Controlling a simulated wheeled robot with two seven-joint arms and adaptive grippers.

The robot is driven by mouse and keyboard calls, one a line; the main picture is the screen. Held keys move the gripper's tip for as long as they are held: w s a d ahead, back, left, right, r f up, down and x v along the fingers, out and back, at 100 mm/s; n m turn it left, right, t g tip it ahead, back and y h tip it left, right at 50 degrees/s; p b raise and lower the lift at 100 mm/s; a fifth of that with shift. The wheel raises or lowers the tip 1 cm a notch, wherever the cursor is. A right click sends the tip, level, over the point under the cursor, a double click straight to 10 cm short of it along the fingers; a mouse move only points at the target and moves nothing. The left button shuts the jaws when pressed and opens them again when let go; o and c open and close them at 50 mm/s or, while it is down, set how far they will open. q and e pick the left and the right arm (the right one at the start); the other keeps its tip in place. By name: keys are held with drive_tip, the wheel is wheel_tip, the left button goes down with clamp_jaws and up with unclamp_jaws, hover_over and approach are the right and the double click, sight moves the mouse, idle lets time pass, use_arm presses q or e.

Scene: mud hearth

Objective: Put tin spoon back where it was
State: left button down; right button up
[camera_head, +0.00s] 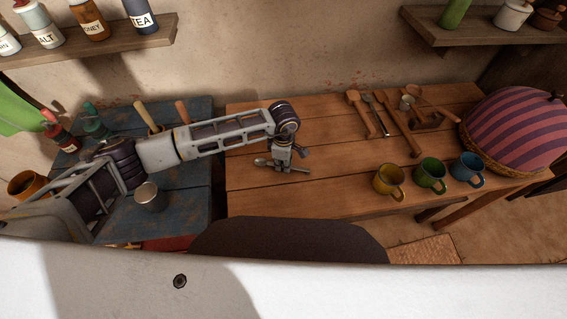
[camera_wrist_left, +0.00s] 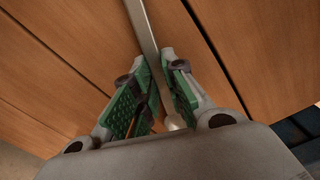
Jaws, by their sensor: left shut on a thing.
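The tin spoon (camera_wrist_left: 146,28), a thin grey metal piece, runs between the green-padded fingers of my left gripper (camera_wrist_left: 156,65) in the left wrist view. The fingers are shut on it, and its rounder end shows low between them, close to the palm. In the head view my left gripper (camera_head: 284,163) is over the left part of the wooden table (camera_head: 330,190). The spoon is small there and partly hidden by the fingers; I cannot tell whether it touches the boards. My right gripper is not in view.
Yellow (camera_head: 389,181), green (camera_head: 430,175) and blue (camera_head: 468,169) mugs line the front right. A striped domed basket (camera_head: 515,130) stands right. The table's middle is clear.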

use_arm(q)
drive_tip(key=c, duration=1.9)
unclamp_jaws()
drive_tip(key=shift+f, duration=0.1)
drive_tip(key=o, duration=0.5)
drive_tip(key=shift+r, duration=0.6)
wheel_tip(320, 180, up, 11)
drive_tip(key=shift+f, duration=0.1)
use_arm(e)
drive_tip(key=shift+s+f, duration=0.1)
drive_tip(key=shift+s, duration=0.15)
